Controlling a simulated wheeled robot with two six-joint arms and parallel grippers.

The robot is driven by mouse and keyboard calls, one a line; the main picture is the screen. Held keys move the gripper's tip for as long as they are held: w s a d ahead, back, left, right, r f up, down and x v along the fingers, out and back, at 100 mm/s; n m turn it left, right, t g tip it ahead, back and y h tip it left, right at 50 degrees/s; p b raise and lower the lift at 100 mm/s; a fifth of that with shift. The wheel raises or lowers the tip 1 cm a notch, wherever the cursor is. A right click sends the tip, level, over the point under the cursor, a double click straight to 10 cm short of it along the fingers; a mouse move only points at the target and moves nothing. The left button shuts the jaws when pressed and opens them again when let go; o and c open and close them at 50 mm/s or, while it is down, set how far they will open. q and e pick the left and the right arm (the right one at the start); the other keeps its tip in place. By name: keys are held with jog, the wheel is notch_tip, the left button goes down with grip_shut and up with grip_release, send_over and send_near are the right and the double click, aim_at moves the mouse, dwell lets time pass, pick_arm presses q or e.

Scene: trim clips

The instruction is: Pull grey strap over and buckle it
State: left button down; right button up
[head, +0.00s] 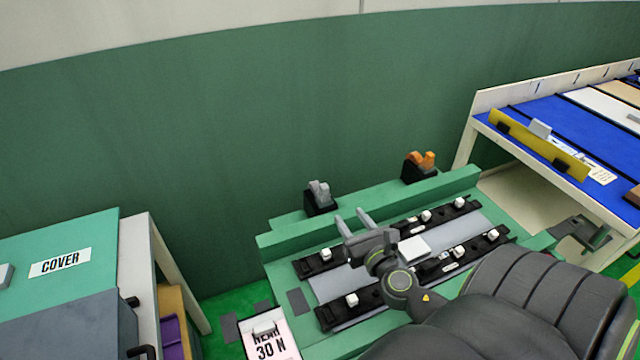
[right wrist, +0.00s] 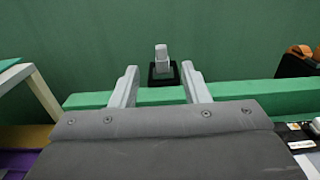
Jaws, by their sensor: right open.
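A grey upright piece (head: 319,192), seemingly the strap's end, stands in a black block (head: 321,208) on the back ledge of the green fixture. In the right wrist view the grey piece (right wrist: 161,55) shows ahead, between and beyond my fingertips. An orange piece (head: 422,161) stands in a similar black block farther right. My right gripper (head: 354,222) is open and empty, above the fixture (head: 285,240) and short of the grey piece, its fingers pointing towards the back ledge. No buckle can be told for certain. My left gripper is not in view.
Two black rails (head: 345,312) with several white clips lie on the fixture, partly hidden by my right arm. A teal table with a COVER label (head: 60,262) stands left. A blue-topped table (head: 560,120) with a yellow bar stands right. A green wall closes the back.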

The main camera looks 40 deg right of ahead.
notch_tip(320, 180, down, 3)
jog(key=b, duration=0.2)
send_near(321, 185)
jog(key=w+d+f, duration=0.1)
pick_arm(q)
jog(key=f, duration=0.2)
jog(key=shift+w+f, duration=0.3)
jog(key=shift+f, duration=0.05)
pick_arm(e)
jog(key=x, duration=1)
jog(key=shift+f, duration=0.2)
grip_shut()
